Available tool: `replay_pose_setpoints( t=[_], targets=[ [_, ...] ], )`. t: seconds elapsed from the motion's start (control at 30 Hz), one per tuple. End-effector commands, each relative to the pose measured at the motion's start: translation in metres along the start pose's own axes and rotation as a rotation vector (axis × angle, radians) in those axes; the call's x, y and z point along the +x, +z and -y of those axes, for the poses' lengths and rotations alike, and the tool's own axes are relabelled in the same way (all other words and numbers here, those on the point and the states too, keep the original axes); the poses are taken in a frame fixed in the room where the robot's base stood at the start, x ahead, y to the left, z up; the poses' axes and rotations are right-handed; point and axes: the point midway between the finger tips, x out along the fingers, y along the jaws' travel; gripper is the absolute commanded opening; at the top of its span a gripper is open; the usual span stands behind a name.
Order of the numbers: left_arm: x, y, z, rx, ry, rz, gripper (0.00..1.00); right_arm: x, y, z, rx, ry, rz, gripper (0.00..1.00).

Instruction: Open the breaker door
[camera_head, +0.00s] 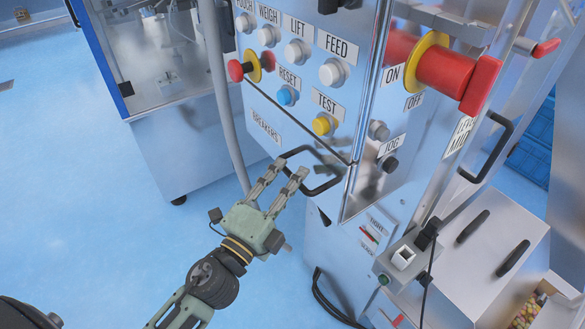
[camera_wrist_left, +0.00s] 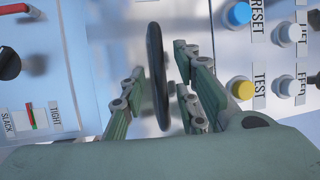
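The breaker door (camera_head: 262,121) is the metal panel labelled BREAKERS, below the button panel on the machine's front. Its edge seam looks closed. A black bar handle (camera_head: 327,187) sits on its right part. My left gripper (camera_head: 281,170) reaches up to the handle from the lower left, fingers apart. In the left wrist view the black handle (camera_wrist_left: 157,68) stands between the two open fingers of the gripper (camera_wrist_left: 160,92), with gaps showing on both sides. My right gripper is not in view.
Above the door are a blue RESET button (camera_head: 288,95), a yellow TEST button (camera_head: 323,124) and a red knob (camera_head: 236,70). A large red switch (camera_head: 447,75) juts out at the right. A grey post (camera_head: 222,90) stands left of the door. The blue floor at left is clear.

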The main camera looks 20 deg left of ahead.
Motion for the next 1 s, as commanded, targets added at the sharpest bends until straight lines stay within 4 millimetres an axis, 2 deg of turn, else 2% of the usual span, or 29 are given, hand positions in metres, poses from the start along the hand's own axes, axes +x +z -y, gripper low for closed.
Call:
replay_pose_setpoints(
  t=[0.17,0.47,0.8,1.0],
  targets=[
    [0.015,0.0,0.001,0.0,-0.001,0.001,0.29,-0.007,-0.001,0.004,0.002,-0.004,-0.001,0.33],
    [0.017,0.0,-0.001,-0.001,0.001,0.001,0.29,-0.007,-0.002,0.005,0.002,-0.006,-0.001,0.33],
    [0.016,0.0,-0.001,-0.001,0.001,0.001,0.0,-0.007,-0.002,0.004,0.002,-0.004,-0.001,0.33],
    [0.016,0.0,-0.001,-0.002,0.002,0.001,0.0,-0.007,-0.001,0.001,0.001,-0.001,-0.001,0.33]
  ],
)
